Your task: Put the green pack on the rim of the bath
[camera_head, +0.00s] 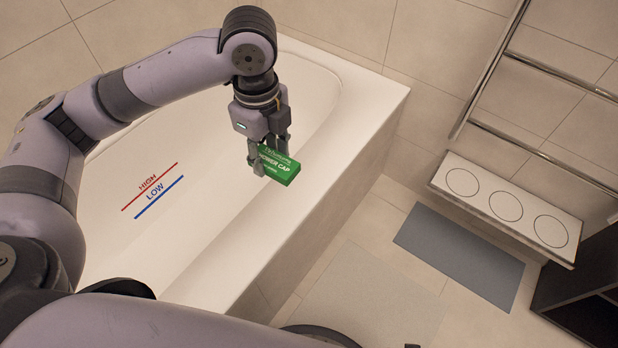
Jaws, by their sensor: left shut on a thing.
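The green pack (281,168), a small box with white lettering that reads in part "SHOWER CAP", is in my left gripper (268,158). The gripper is shut on it, with the fingers pointing down. The pack shows over the inner side of the white bath's rim (345,140). I cannot tell whether it touches the rim or is held above it. The fingers hide part of the pack. My right gripper is not in view.
The bath wall carries a red HIGH line and a blue LOW line (160,197). To the right are a grey mat (460,256), a white shelf with three circles (507,207), a metal rail (560,75) and a dark cabinet (590,290). The rim's right stretch is bare.

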